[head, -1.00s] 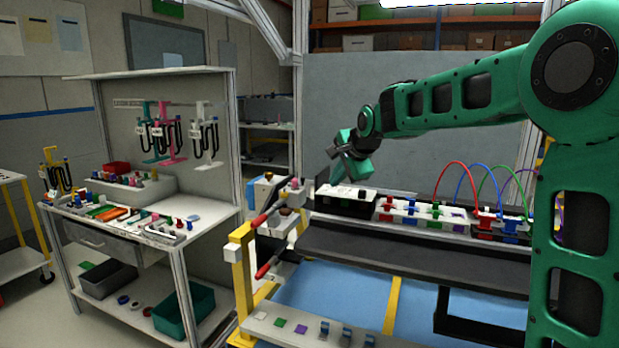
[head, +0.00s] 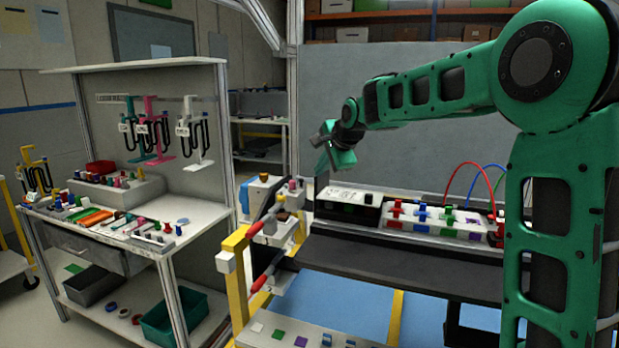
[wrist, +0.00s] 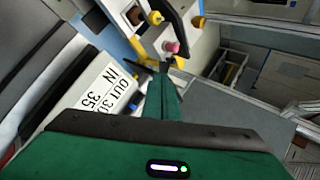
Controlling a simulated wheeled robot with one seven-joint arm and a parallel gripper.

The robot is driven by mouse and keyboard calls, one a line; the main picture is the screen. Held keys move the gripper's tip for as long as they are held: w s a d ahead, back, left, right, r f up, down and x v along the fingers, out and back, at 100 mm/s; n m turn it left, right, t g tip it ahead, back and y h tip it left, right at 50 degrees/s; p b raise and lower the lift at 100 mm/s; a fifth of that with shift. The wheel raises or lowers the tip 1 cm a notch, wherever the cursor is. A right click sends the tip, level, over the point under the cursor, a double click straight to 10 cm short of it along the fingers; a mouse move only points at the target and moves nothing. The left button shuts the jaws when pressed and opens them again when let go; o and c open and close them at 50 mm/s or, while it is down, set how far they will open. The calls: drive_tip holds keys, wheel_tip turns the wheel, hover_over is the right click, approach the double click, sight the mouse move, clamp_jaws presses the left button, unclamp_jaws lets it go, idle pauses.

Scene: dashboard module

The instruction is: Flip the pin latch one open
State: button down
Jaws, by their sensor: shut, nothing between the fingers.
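My gripper (head: 324,164) is in the air above the left end of the black box, with its fingers shut and empty. In the wrist view its closed fingers (wrist: 163,70) point toward a white fixture (wrist: 150,40) with pink and yellow knobs. The pink knob (wrist: 171,47) is just beyond the fingertips in the picture; I cannot tell whether they touch. In the head view this fixture (head: 262,190) stands left of my gripper, apart from it. I cannot tell for sure which part is pin latch one or how it is set.
The black box with a white labelled top (head: 345,195) lies below my gripper; its label (wrist: 98,95) shows in the wrist view. A row of coloured switches (head: 430,215) continues right. Red-handled levers (head: 262,278) are on the yellow frame (head: 238,275). A workbench (head: 130,215) stands left.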

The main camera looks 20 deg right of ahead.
approach(302, 183)
wheel_tip(302, 183, down, 4)
drive_tip(key=shift+w+a, duration=0.2)
drive_tip(key=shift+w, duration=1.85)
drive_tip(key=shift+a, duration=0.1)
